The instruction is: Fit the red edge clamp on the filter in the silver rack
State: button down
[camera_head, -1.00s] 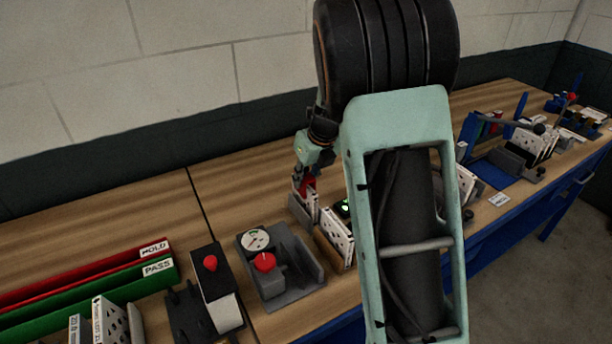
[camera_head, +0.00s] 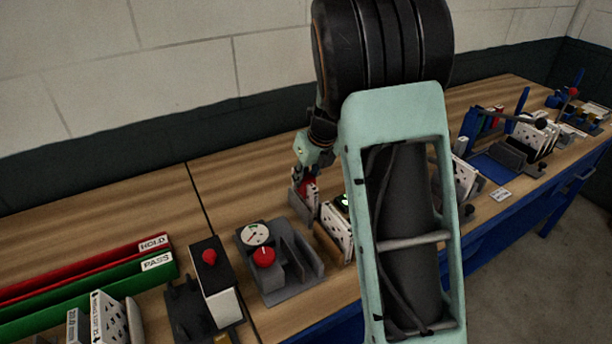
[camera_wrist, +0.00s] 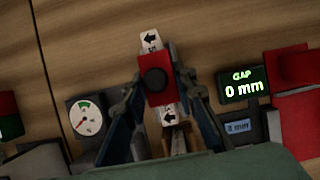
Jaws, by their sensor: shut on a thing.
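The red edge clamp (camera_wrist: 152,95) with its round black knob is between the fingers of my gripper (camera_wrist: 158,78) in the wrist view. My gripper is shut on it. A white filter edge (camera_wrist: 150,42) with black arrow marks shows above and below the clamp, in line with it. In the head view my gripper (camera_head: 305,178) and the red clamp (camera_head: 311,188) are low at a grey rack (camera_head: 299,203) on the bench. I cannot tell whether the clamp is seated on the filter; its underside is hidden.
A gap display (camera_wrist: 243,86) reading 0 mm stands right of the clamp. A dial gauge (camera_head: 256,233) with a red knob stands left. A white filter (camera_head: 337,228) stands close to the rack. Red and green trays (camera_head: 90,270) lie far left. Bare bench lies behind.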

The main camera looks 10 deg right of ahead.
jog(key=shift+s+f, duration=0.1)
jog(key=shift+f, duration=0.2)
jog(key=c, duration=1.5)
grip_release()
jog(key=v, duration=1.2)
jog(key=shift+r, duration=0.15)
notch_tip(320, 180, up, 7)
jog(key=p, duration=0.7)
